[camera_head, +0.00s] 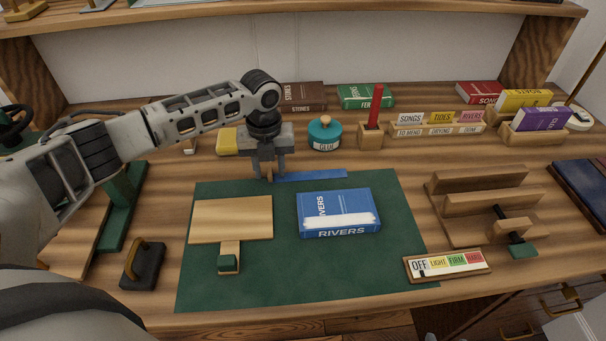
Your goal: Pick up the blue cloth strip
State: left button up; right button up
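The blue cloth strip (312,176) lies flat along the far edge of the green mat (300,270), behind the blue book marked RIVERS (338,208). My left gripper (268,174) points down at the strip's left end, with its fingers apart. The fingers hide part of that end, and I cannot tell whether they touch it. My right gripper is not in view.
A wooden board (230,218) lies on the mat's left part. Behind the gripper stand a teal glue pot (325,133), a wooden block with a red stick (371,133) and a label rack (437,129). A wooden stand (480,203) is at right.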

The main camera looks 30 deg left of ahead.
pick_arm(q)
grip_shut()
